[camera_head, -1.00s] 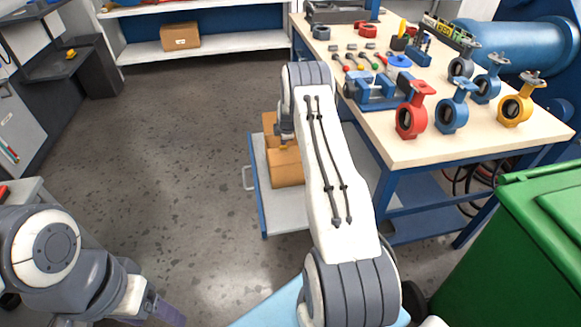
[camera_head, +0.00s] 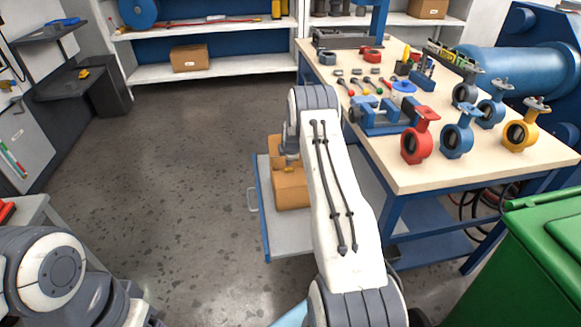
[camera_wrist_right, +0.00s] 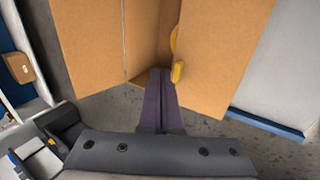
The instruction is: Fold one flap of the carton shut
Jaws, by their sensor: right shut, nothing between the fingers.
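The brown carton (camera_head: 291,190) sits on a low grey shelf or cart beside the workbench, partly hidden behind my right arm in the head view. In the right wrist view its cardboard fills the upper middle, with a left panel (camera_wrist_right: 88,42) and a large right panel (camera_wrist_right: 226,50). A gap between them has a small yellow piece (camera_wrist_right: 177,70) at the right panel's edge. My right gripper (camera_wrist_right: 160,75) is shut and empty, its purple fingers at the lower end of this gap. I cannot tell whether they touch the cardboard. My left gripper is out of view.
The grey cart (camera_head: 283,243) has a blue edge and a handle on its left. The workbench (camera_head: 445,175) with several valves stands to the right, and a green bin (camera_head: 535,245) at lower right. The floor (camera_head: 175,170) to the left is clear.

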